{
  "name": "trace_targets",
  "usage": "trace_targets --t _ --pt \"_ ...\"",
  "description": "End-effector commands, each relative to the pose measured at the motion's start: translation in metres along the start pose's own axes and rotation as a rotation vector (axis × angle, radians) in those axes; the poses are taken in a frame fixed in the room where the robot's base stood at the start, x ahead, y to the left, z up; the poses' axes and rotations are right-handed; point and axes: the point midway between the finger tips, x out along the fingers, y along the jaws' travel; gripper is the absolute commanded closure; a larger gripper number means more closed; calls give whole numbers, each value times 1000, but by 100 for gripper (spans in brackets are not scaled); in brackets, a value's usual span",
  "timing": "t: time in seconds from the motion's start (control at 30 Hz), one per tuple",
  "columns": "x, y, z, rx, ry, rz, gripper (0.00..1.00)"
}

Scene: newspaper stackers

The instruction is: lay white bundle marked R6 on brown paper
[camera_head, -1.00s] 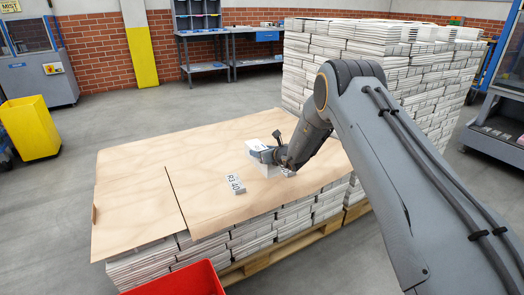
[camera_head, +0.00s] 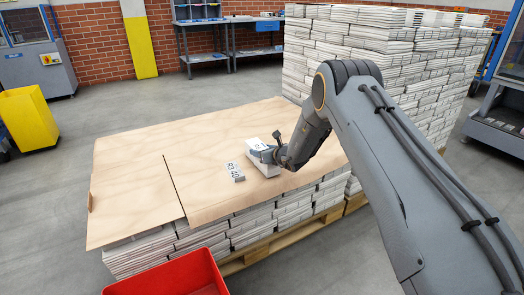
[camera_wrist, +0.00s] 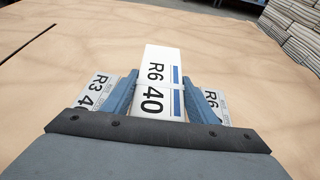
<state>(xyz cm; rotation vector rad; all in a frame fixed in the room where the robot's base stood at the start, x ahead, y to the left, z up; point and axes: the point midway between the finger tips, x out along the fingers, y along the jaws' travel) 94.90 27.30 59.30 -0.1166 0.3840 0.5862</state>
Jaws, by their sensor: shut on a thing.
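My gripper (camera_wrist: 165,98) has blue fingers and is shut on a white bundle marked R6 40 (camera_wrist: 155,69) with a blue stripe. In the head view my gripper (camera_head: 268,154) and the bundle are over the brown paper (camera_head: 135,185), close beside a white bundle marked R3 40 (camera_head: 235,171) that lies on it. The wrist view also shows the R3 bundle (camera_wrist: 98,88) partly behind the left finger. Another printed white piece (camera_wrist: 217,103) shows behind the right finger. I cannot tell whether the R6 bundle touches the paper.
The paper covers a stack of white bundles (camera_head: 250,234) on a wooden pallet (camera_head: 270,250). A taller stack (camera_head: 400,75) stands behind to the right. A red crate (camera_head: 190,275) is at the front. The left part of the paper is clear.

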Motion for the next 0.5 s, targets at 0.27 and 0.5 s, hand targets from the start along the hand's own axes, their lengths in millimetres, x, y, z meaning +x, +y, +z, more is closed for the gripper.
trace_targets --t 0.27,0.5 --pt "0 0 3 -1 -6 0 100" --pt "2 0 0 -1 -6 0 100"
